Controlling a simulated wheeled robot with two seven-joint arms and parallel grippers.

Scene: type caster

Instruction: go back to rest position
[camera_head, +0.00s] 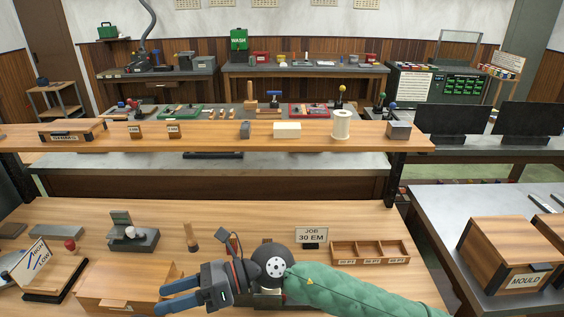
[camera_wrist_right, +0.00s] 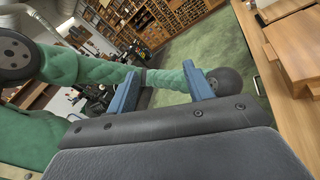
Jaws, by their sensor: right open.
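My right gripper (camera_head: 163,295) is over the front of the near wooden bench (camera_head: 330,220), its fingers pointing left in the head view. Its green-sleeved arm (camera_head: 350,288) comes in from the lower right. The two blue fingers stand apart with nothing between them, as the right wrist view also shows (camera_wrist_right: 161,74). The gripper appears in front of a wooden box (camera_head: 115,285) with a label; I cannot tell the gap between them. In the wrist view, green-sleeved arm parts of mine cross behind the fingers. My left gripper shows in neither view.
A "JOB 30 EM" card (camera_head: 311,236) and a divided wooden tray (camera_head: 368,251) are right of my gripper. A shelf (camera_head: 215,137) spans behind.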

